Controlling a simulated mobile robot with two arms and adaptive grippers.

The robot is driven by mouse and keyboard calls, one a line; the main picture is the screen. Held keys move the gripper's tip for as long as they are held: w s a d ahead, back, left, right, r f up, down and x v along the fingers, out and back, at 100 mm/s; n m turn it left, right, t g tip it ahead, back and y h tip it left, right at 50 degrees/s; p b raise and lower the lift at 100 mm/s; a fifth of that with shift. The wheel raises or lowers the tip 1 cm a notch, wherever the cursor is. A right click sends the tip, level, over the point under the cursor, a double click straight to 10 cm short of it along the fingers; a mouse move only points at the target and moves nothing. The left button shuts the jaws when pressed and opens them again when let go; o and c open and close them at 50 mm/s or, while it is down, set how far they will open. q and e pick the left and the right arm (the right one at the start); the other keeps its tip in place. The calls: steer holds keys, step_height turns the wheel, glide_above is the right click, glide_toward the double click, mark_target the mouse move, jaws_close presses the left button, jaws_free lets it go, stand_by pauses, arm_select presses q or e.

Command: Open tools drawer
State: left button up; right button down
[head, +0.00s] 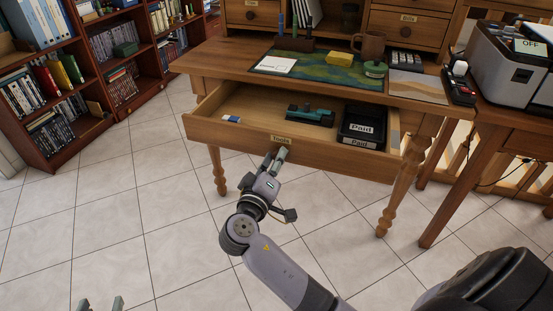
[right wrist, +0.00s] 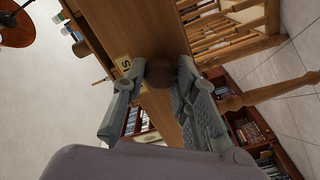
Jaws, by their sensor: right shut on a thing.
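The tools drawer (head: 235,133) of the wooden desk is pulled well out, and its label (head: 281,139) reads as "Tools". My right gripper (head: 275,158) is at the middle of the drawer front, just below the label. In the right wrist view its fingers (right wrist: 158,98) are shut on a round brown knob (right wrist: 160,73). Inside the drawer are a green stapler-like tool (head: 311,116), a black box marked "Paid" (head: 362,127) and a small blue and white item (head: 231,119). Only the fingertips of my left gripper (head: 100,304) show at the bottom left, apart and empty.
The desktop (head: 215,62) holds a green mat (head: 318,68), a mug (head: 373,46) and a notepad. A bookshelf (head: 92,135) stands at the left, a printer (head: 508,62) at the right. Tiled floor in front of the desk is clear.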

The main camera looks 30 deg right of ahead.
steer(key=c, duration=1.3)
jaws_free()
steer(key=v, duration=1.2)
